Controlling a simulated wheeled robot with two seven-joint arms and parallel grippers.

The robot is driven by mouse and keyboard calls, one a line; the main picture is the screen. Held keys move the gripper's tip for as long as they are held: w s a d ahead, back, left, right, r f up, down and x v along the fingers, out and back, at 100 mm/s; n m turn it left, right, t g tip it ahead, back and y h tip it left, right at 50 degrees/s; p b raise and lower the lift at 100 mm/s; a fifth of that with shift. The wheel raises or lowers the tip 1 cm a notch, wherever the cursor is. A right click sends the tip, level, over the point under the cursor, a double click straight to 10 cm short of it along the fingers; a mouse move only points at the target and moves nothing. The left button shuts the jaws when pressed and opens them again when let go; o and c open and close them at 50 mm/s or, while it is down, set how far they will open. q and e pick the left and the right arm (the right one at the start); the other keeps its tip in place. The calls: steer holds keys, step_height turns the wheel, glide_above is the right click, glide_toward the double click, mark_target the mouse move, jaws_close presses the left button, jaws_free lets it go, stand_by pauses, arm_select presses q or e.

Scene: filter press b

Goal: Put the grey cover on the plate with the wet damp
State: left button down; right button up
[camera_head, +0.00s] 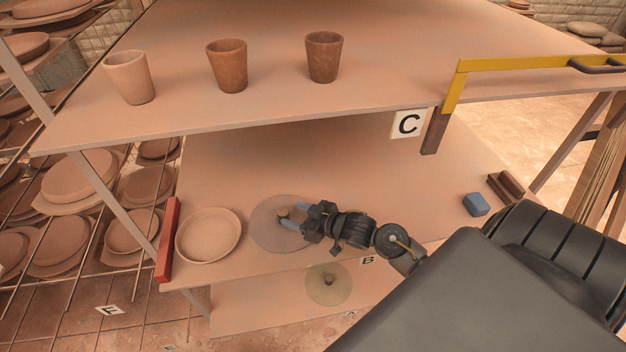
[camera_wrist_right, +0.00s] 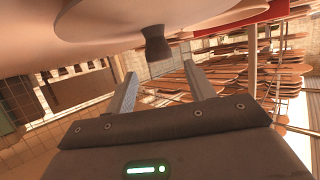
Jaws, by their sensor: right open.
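A round greyish cover (camera_head: 263,232) with a small knob (camera_head: 283,212) lies on the middle shelf, labelled B. A pale round plate (camera_head: 208,236) with a raised rim sits just left of it, uncovered; I cannot tell whether it is damp. My right gripper (camera_head: 291,220) is open at the cover's knob. In the right wrist view the knob (camera_wrist_right: 155,44) shows just beyond the open fingertips (camera_wrist_right: 160,73), apart from them. The cover's disc (camera_wrist_right: 110,18) fills the top of that view. A second, olive-toned cover (camera_head: 322,295) with a knob lies on the lower shelf. My left gripper is out of view.
Several clay cups stand on the upper shelf (camera_head: 200,110), labelled C, above my arm. A red bar (camera_head: 168,240) stands at the plate's left. A blue block (camera_head: 475,204) and a brown block (camera_head: 505,186) lie to the right. A yellow rail (camera_head: 530,64) edges the upper shelf.

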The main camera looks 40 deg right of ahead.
steer(key=b+v, duration=0.1)
steer(key=v, duration=0.8)
steer(key=shift+a, duration=0.1)
